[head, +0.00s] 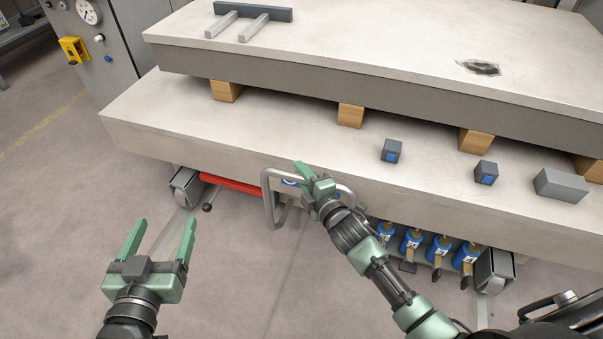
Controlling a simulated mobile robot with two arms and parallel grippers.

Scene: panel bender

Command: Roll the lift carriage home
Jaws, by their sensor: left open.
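The lift carriage shows only in part below the lower slab's front edge, with a grey bent-tube handle (268,200), a red bar (232,183) and several blue cylinders (411,240). Most of it is hidden under the slab. My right gripper (306,176) is at the handle, in front of its upper bar. One green finger shows clearly; whether the jaws close on the tube I cannot tell. My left gripper (160,232) is open and empty, over the floor to the left of the handle and apart from it.
The lower slab (140,110) carries wooden blocks (350,115) under an upper slab (400,90). Small grey blocks (392,151) lie on its right part. Grey wheel housings (186,188) stand at both ends below. A cabinet (95,45) is at back left. Floor at left is clear.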

